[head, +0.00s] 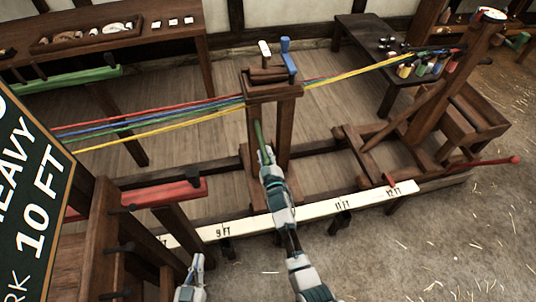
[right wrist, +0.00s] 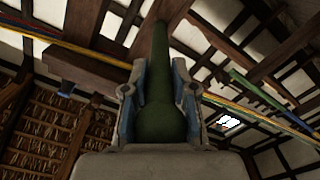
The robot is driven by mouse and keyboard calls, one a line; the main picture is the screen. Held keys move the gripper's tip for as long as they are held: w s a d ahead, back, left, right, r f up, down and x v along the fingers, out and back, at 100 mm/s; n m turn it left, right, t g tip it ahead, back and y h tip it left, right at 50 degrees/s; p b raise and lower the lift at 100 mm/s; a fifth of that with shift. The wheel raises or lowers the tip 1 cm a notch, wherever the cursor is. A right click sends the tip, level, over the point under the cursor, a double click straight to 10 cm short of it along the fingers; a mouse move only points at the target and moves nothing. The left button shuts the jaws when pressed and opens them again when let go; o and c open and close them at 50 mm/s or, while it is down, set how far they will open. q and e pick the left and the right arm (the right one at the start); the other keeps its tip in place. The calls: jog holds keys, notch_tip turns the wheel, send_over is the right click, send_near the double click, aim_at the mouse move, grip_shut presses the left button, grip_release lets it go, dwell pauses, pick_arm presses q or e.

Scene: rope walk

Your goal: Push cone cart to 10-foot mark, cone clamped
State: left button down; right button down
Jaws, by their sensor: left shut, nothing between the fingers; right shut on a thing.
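The cone cart (head: 272,88) is a wooden frame standing on the rail, with the strands passing through its top. A blue lever (head: 288,58) and a white-topped peg (head: 265,50) stand up on it; I cannot tell the clamp's state from them. My right gripper (head: 266,156) is shut on the cart's green handle (head: 259,135), which also shows between the fingers in the right wrist view (right wrist: 160,95). The white scale (head: 300,212) shows 9, 11 and 12 ft; my right arm covers the stretch between 9 and 11. My left gripper (head: 196,264) is shut and empty, low in front.
A dark sign (head: 35,190) at left reads "HEAVY" and "10 FT". Red, blue, green and yellow strands (head: 150,125) run to a post (head: 455,75) at right. A red bar (head: 165,193) lies near left. A red-knobbed rod (head: 490,162) sticks out at right.

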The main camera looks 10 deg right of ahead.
jog(key=shift+a+r, duration=0.2)
jog(key=shift+r, duration=0.05)
jog(key=c, duration=1.4)
grip_release()
jog(key=o, duration=0.5)
jog(key=shift+d, duration=0.1)
pick_arm(q)
jog(key=shift+w+d, duration=0.1)
jog(key=shift+d, duration=0.2)
pick_arm(e)
jog(key=shift+d+f, duration=0.15)
jog(key=shift+d, duration=0.15)
jog(key=shift+s+f, duration=0.1)
jog(key=shift+s, duration=0.1)
pick_arm(q)
jog(key=shift+a, duration=0.1)
pick_arm(e)
jog(key=shift+s+d, duration=0.2)
jog(key=shift+s, duration=5.6)
